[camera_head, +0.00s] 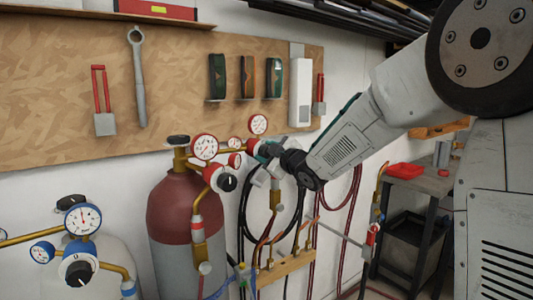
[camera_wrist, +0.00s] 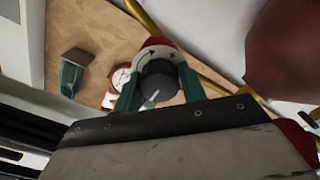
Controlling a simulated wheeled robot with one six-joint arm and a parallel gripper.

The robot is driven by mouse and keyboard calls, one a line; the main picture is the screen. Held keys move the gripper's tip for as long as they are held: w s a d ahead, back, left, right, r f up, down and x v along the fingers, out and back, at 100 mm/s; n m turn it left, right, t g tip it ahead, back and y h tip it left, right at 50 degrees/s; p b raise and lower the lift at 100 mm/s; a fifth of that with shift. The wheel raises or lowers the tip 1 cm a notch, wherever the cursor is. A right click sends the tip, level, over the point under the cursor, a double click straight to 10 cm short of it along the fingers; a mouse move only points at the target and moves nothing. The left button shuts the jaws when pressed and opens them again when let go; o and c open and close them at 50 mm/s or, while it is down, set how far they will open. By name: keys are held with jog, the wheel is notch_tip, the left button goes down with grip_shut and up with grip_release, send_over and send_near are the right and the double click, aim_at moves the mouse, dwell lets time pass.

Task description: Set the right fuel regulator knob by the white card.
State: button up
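The right regulator's round gauge (camera_head: 258,125) shows above the red cylinder, to the right of another regulator. Its black knob (camera_wrist: 158,82) with a white pointer line is in the wrist view, in front of a red and white dial (camera_wrist: 152,48). The pointer slants toward the lower left there. My gripper (camera_wrist: 160,88) has its teal fingers on both sides of this knob; whether they touch it is unclear. In the head view my gripper (camera_head: 268,150) hides most of this knob. I cannot make out a card for certain; a white panel (camera_head: 300,90) hangs on the board.
A red cylinder (camera_head: 175,210) with a left regulator knob (camera_head: 227,182) stands close by. Hoses (camera_head: 244,215) hang below my gripper. Tools hang on the wooden board (camera_head: 180,80).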

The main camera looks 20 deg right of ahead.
jog(key=c, duration=0.4)
jog(key=shift+m, duration=0.4)
jog(key=m, duration=1)
jog(key=shift+f, duration=0.1)
jog(key=m, duration=1.1)
jog(key=shift+d, duration=0.1)
jog(key=m, duration=0.5)
jog(key=shift+f+m, duration=0.1)
jog(key=shift+m, duration=0.3)
